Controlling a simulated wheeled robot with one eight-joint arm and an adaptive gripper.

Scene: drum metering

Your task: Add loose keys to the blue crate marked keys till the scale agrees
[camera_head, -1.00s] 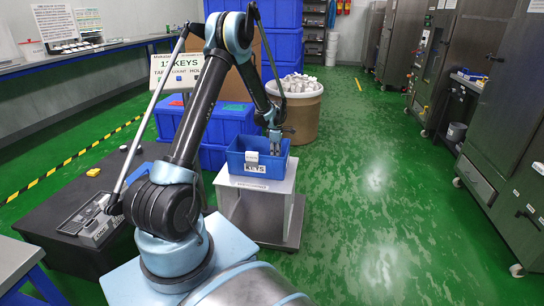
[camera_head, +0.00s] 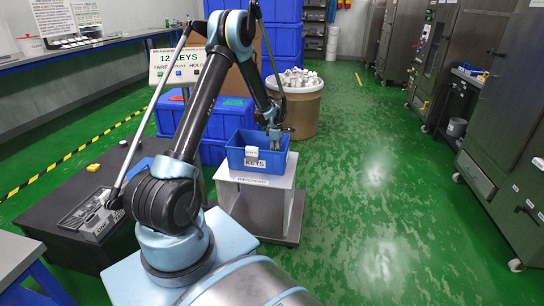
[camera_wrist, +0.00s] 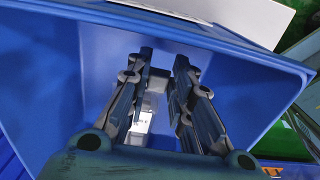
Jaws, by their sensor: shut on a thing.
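The blue crate (camera_head: 236,157) marked KEYS stands on a pale pedestal. My gripper (camera_head: 275,142) reaches down into its right part, and the crate's front wall hides part of the fingertips. In the wrist view the crate's wall (camera_wrist: 68,70) surrounds my gripper (camera_wrist: 160,76). The fingers are shut on a small greyish key (camera_wrist: 158,82), partly hidden between them. A white piece with a dark mark (camera_wrist: 142,120) shows in the gap between the fingers. A white block (camera_head: 251,153) shows at the crate's front, above the label. The scale display (camera_head: 178,60) reads 12 KEYS.
A brown drum (camera_head: 303,110) heaped with white loose pieces stands behind the crate. Stacked blue bins (camera_head: 282,45) rise behind. A dark bench (camera_head: 75,195) is at the left. Large grey machines (camera_head: 500,130) line the right. The green floor between is clear.

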